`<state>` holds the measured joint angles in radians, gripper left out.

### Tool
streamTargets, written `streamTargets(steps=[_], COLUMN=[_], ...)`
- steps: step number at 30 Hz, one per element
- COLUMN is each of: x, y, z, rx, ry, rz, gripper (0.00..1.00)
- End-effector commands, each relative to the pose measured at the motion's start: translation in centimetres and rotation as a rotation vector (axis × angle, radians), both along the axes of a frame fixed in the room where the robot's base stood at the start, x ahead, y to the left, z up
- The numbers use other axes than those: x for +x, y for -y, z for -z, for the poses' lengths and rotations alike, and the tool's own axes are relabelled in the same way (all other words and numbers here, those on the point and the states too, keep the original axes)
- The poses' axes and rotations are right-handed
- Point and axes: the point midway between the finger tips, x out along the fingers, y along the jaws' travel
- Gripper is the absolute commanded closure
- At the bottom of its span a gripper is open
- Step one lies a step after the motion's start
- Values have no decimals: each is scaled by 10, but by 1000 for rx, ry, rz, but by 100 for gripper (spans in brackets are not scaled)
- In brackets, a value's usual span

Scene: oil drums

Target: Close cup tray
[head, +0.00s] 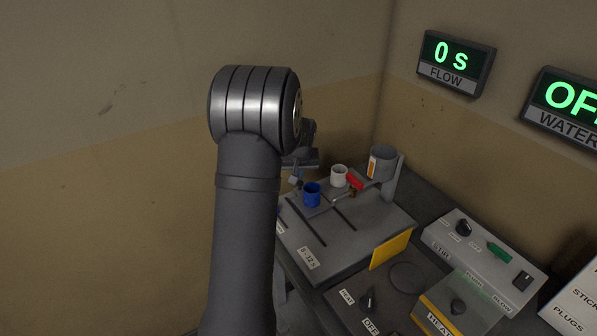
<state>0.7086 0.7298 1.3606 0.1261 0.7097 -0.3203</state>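A blue cup (312,194) and a white cup (339,176) stand upright on the grey unit ahead of me. The cup tray seems to be the flat grey panel (324,222) between two dark slots under the cups; I cannot tell how far out it is. My arm rises in front and hides the unit's left side. My gripper (295,178) is at the far left of the unit, just left of and behind the blue cup. It is small, dark and partly hidden, so its fingers and any contact are unclear.
A yellow plate (390,250) is at the unit's front right. A hotplate (408,277) and a control box (484,258) lie to the right. Walls close off the back.

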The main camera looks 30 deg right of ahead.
Motion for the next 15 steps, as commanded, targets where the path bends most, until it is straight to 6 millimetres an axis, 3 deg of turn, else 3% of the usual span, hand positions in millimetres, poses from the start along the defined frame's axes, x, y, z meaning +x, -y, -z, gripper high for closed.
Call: streamTargets(steps=[7,15], x=[-12,-80], y=[1,1], z=[0,0], rx=[2,3], ry=[-1,-3], rz=[3,5], gripper=[100,100])
